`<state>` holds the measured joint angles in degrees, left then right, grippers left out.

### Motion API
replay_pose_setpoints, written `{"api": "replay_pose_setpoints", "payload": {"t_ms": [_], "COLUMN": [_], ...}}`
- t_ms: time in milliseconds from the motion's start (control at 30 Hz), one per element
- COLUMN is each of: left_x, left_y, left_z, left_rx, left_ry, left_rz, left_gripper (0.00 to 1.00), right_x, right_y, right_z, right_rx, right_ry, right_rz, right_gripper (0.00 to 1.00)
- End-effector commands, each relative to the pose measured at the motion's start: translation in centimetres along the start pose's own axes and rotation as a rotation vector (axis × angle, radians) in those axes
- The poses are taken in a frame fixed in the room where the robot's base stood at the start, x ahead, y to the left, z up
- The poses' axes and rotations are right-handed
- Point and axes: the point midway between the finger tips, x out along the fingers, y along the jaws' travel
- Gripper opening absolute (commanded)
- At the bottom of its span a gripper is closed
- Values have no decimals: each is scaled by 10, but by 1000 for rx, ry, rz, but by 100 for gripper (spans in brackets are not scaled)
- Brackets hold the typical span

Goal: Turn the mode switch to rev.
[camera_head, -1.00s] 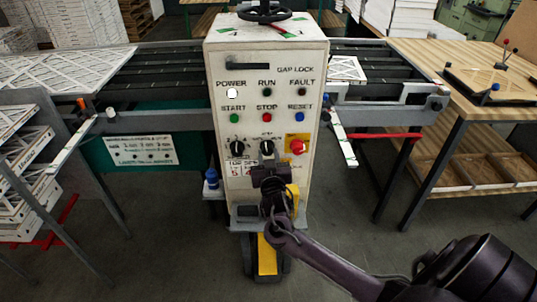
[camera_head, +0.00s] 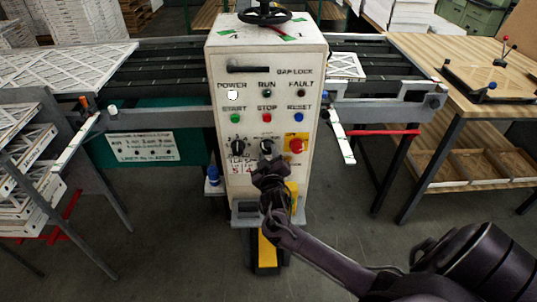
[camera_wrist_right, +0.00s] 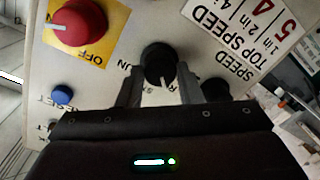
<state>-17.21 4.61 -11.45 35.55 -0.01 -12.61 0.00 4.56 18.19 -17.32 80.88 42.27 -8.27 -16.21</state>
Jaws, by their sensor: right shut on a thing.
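The mode switch (camera_head: 266,146) is the middle black knob in the lower row of the white control panel, between another black knob and the red rotary switch. In the right wrist view, which looks at the panel roughly upside down, the mode switch (camera_wrist_right: 158,60) shows a pale pointer line aimed toward the bottom of the picture. My right gripper (camera_head: 268,163) is at the knob, and its two fingers (camera_wrist_right: 159,85) stand on either side of it, shut on it. Lettering beside the knob is partly hidden by the fingers. My left gripper is not in view.
The red switch (camera_head: 296,146) on its yellow plate and the speed knob (camera_head: 238,147) flank the mode switch closely. Coloured start, stop and reset buttons (camera_head: 267,118) sit above. A conveyor and a wooden table (camera_head: 465,90) are at the sides.

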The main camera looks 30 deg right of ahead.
Motion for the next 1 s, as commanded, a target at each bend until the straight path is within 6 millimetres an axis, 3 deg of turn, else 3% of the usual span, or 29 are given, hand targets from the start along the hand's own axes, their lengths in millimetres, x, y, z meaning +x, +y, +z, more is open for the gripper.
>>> {"api": "replay_pose_setpoints", "payload": {"t_ms": [367,400,533,833,1000], "left_x": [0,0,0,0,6], "left_y": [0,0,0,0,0], "left_z": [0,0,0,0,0], "left_rx": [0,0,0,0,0], "left_ry": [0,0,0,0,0], "left_rz": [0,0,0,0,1], "left_gripper": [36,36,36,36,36], "right_x": [0,0,0,-2,-20], "right_y": [0,0,0,0,-2], "right_z": [0,0,0,0,2], "right_rx": [-6,-6,-5,-4,-3], "right_ry": [0,0,0,0,0], "right_rz": [-1,-1,0,-1,-3], "right_gripper": [10,38,54,54,54]}}
